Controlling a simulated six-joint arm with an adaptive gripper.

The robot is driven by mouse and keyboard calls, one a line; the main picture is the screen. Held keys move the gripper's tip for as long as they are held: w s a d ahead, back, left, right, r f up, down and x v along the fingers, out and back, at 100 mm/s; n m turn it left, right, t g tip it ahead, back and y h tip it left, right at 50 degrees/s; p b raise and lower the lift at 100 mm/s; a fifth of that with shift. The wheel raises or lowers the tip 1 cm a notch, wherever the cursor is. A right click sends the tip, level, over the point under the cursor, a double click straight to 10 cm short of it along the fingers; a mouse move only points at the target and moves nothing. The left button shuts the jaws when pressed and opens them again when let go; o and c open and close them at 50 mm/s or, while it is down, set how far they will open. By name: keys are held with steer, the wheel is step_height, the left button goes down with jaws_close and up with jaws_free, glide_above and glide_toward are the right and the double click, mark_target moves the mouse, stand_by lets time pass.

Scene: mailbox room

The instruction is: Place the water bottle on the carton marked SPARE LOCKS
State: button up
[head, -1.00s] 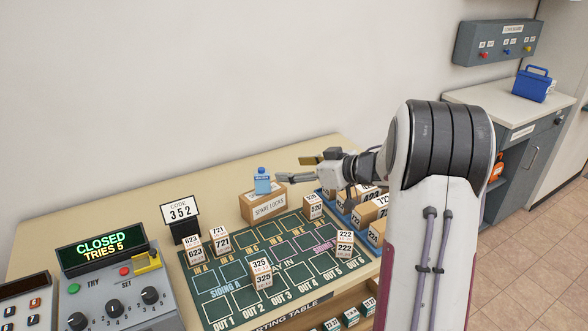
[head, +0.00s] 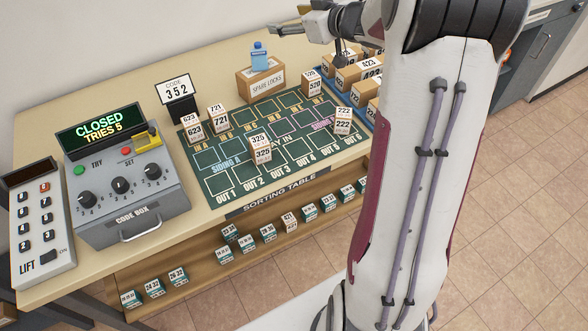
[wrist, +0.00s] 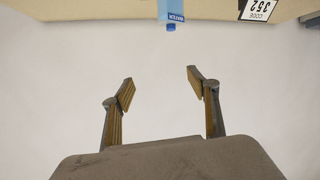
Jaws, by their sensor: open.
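The blue water bottle (head: 259,58) stands upright on top of the brown carton marked SPARE LOCKS (head: 262,87), at the back of the sorting table. In the wrist view the bottle (wrist: 171,12) shows upside down at the top edge, beyond my fingertips and apart from them. My gripper (head: 277,30) is above and to the right of the bottle in the head view, near the top edge. In the wrist view my gripper (wrist: 160,82) has its two fingers spread with only bare wall between them. It is open and empty.
A green sorting mat (head: 225,180) with several numbered boxes lies in front of the carton. The code sign (head: 178,94) and the grey code box (head: 125,185) stand to the left. More boxes (head: 345,72) sit at the right, beside my arm. The wall is behind.

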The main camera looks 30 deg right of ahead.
steer(key=s+a+r+m+g+h, duration=0.2)
steer(key=s+a+r+m+h, duration=0.25)
steer(key=s+r+h, duration=0.55)
steer(key=s+a+f+g+y, duration=0.2)
steer(key=s+a+f, duration=0.2)
steer(key=s, duration=0.6)
steer(key=s+a+f+g+y, duration=0.2)
steer(key=s+a+f+y, duration=0.1)
steer(key=s+a, duration=0.4)
steer(key=s+a+f+g+y, duration=0.2)
steer(key=s+a+f, duration=0.3)
steer(key=s, duration=0.7)
steer(key=shift+s+a+n+y, duration=0.4)
steer(key=shift+a+n, duration=0.05)
steer(key=shift+a, duration=0.1)
